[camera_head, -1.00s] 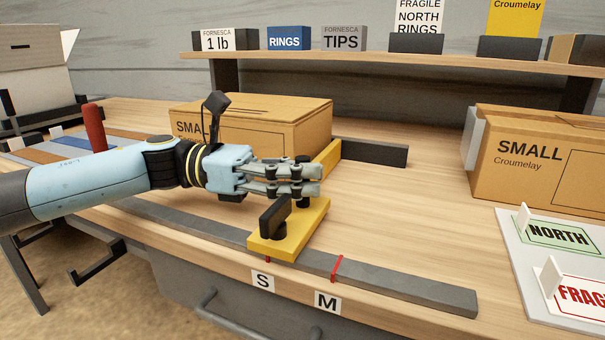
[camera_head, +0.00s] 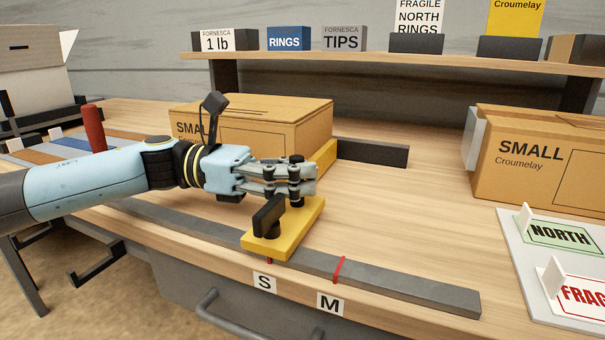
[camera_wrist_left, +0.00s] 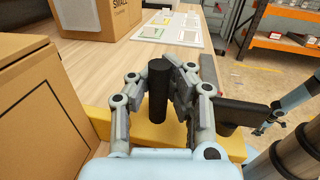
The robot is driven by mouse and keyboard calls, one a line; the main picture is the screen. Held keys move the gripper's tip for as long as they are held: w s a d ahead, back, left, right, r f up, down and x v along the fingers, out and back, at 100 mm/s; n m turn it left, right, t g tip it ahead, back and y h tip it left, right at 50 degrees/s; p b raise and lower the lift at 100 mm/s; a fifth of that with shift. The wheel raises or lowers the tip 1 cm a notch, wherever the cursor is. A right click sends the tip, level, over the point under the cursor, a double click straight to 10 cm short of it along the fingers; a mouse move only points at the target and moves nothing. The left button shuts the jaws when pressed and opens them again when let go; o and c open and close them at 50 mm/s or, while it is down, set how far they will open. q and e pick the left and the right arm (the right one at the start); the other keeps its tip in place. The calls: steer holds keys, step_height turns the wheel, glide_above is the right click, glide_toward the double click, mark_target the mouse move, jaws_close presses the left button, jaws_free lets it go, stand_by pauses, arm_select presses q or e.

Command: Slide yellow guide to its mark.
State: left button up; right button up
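The yellow guide (camera_head: 295,232) lies across the bench, its front end over the dark front rail (camera_head: 410,288). It carries a black clamp handle (camera_head: 268,215) and an upright black post, seen in the left wrist view (camera_wrist_left: 158,92). My left gripper (camera_head: 296,178) has its fingers on both sides of this post and appears shut on it. The guide's far end reaches the SMALL carton (camera_head: 300,128). A red mark by the S label (camera_head: 264,282) shows at the guide's front end. Another red mark (camera_head: 340,268) by the M label (camera_head: 329,303) lies to the right, clear of the guide.
A dark back rail (camera_head: 372,153) runs behind. Another SMALL carton (camera_head: 535,160) and a white board (camera_head: 520,270) with NORTH and FRAGILE tags stand at the right. The bench between guide and board is clear. A shelf (camera_head: 420,62) spans the back.

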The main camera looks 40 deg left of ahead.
arm_select(q)
steer(key=o, duration=0.3)
steer(key=shift+a, duration=0.1)
steer(key=v, duration=1)
steer(key=shift+s+a, duration=0.2)
steer(key=shift+a, duration=0.15)
steer(key=shift+s+a, duration=0.25)
steer(key=shift+a, duration=0.3)
steer(key=shift+o, duration=0.4)
